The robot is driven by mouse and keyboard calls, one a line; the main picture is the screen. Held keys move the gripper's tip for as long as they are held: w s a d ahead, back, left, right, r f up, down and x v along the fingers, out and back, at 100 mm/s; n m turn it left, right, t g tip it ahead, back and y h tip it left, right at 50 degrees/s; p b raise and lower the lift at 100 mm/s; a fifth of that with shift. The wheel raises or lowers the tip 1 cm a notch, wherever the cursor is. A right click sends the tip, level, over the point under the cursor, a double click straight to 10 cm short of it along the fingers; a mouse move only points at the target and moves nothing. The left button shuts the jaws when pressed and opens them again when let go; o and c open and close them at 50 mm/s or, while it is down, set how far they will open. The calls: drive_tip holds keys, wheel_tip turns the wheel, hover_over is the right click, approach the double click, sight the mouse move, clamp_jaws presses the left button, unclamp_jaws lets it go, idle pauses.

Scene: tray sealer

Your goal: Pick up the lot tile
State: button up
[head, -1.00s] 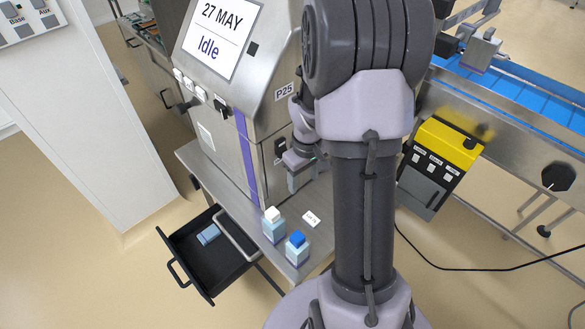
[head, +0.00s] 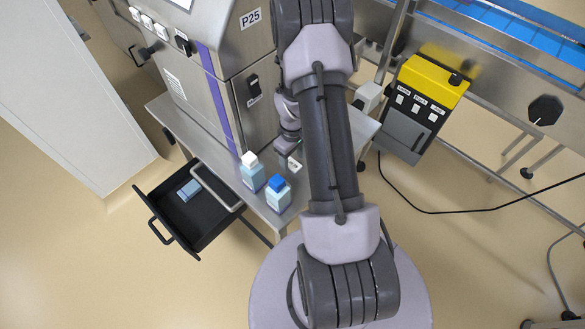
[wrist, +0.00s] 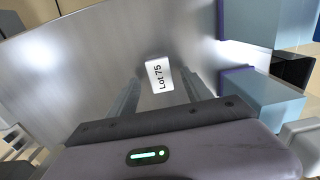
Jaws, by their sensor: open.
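The lot tile (wrist: 159,76) is a small white plate reading "Lot 75", lying on the steel table top (wrist: 85,60) in the wrist view. In the head view the lot tile (head: 294,165) lies close beside my arm, right of the two bottles. My gripper (wrist: 162,82) is open and empty, with its two fingers apart on either side of the tile in the picture. It points down at the table, and I cannot tell its exact height. In the head view my gripper (head: 284,156) is partly hidden and appears just beside the tile.
A white-capped bottle (head: 252,172) and a blue-capped bottle (head: 278,193) stand near the table's front edge. An open black drawer (head: 172,232) holds a blue item. The sealer cabinet (head: 215,85) rises behind. A yellow control box (head: 432,85) is to the right.

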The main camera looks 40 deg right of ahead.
drive_tip(key=shift+f, duration=0.85)
drive_tip(key=shift+r, duration=0.15)
clamp_jaws()
